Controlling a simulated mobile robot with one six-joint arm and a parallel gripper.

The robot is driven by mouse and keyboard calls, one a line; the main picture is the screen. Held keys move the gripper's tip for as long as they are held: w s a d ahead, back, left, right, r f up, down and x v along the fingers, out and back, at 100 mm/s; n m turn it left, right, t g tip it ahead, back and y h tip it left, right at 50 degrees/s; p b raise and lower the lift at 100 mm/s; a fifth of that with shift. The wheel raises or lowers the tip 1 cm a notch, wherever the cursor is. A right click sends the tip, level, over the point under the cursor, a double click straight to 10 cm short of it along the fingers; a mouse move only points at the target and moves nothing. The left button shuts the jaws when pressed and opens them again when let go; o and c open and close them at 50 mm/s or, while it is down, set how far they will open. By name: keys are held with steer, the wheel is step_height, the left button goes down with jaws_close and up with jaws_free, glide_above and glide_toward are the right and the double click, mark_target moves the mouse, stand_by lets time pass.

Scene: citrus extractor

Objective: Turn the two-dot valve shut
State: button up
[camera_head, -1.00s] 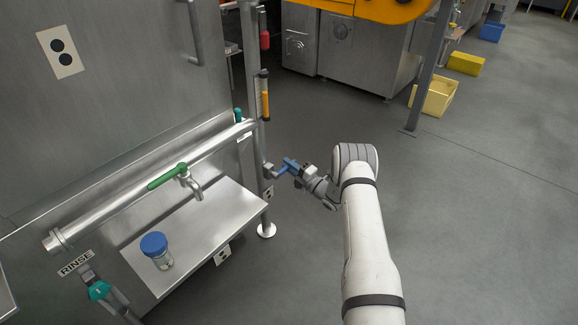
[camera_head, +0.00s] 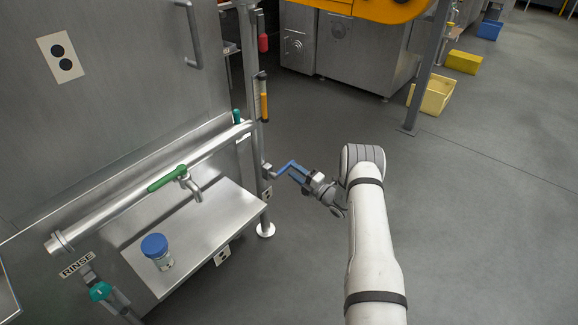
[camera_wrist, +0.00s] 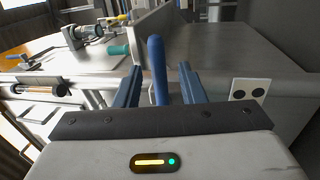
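The valve with the blue handle (camera_head: 283,168) is on the upright pipe at the right end of the steel stand. A small dotted plate (camera_head: 267,192) sits just below it. My gripper (camera_head: 298,175) is at the handle's outer end, to the right of the pipe. In the wrist view the blue handle (camera_wrist: 157,65) stands between my two dark blue fingers (camera_wrist: 161,80), with a gap on both sides. The gripper is open and does not grip the handle. A white two-dot plate (camera_wrist: 249,89) shows to the right of the fingers. The valve body is hidden in the wrist view.
A green-handled tap (camera_head: 168,178) is on the slanted pipe above a steel shelf. A blue-lidded jar (camera_head: 155,250) stands on the shelf. A teal valve (camera_head: 100,291) is by the RINSE label (camera_head: 76,264). Open floor lies right of the stand.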

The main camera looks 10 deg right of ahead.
steer(key=v, duration=0.3)
steer(key=shift+s+d+p, duration=0.25)
steer(key=shift+s+p, duration=0.05)
steer(key=shift+p, duration=0.1)
